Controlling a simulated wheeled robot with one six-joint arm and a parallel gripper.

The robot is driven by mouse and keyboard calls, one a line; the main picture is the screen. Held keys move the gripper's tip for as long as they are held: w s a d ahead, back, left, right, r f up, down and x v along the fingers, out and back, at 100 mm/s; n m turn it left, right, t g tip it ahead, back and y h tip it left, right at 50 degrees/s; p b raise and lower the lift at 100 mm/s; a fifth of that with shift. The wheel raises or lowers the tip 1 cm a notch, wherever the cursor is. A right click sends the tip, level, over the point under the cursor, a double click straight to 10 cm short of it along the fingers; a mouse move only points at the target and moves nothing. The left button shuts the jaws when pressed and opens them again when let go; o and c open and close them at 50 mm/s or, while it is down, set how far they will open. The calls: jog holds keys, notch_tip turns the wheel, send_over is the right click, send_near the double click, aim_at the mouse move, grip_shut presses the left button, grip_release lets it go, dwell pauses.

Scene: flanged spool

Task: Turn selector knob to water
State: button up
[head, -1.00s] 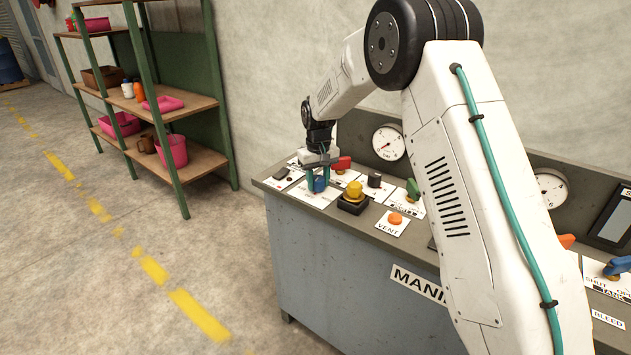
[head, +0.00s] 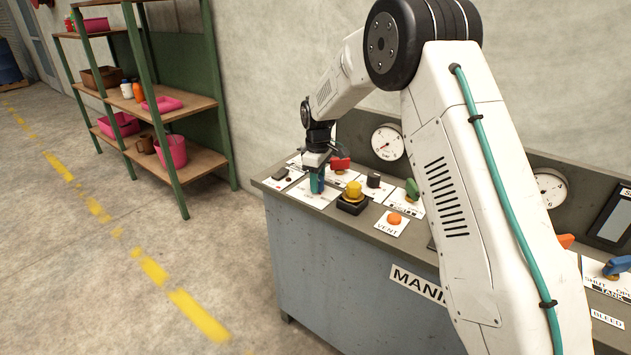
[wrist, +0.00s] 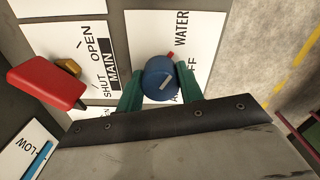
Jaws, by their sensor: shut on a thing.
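The selector knob (wrist: 161,76) is round and blue, with a short pale mark on its top. A small red mark shows at its edge, on the side toward the word WATER on its white label plate (wrist: 198,28). OFF is partly visible, and another word starting with A is mostly hidden by a finger. My gripper (wrist: 160,86) has its green fingers on either side of the knob and is shut on it. In the head view my gripper (head: 317,182) is low over the far left of the panel, and its fingers largely hide the knob.
A red-handled MAIN valve (wrist: 46,74), marked OPEN and SHUT, stands close left of my gripper in the wrist view. A yellow button (head: 353,190), an orange VENT button (head: 394,218) and a green handle (head: 413,187) stand to the right on the panel. A gauge (head: 388,142) stands behind.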

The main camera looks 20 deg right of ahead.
jog(key=shift+w+a+r, duration=0.1)
jog(key=shift+a, duration=0.05)
dwell(0.4)
jog(key=o, duration=1)
jog(key=shift+a, duration=0.15)
jog(key=shift+d, duration=0.2)
notch_tip(320, 180, up, 8)
jog(key=shift+f, duration=0.15)
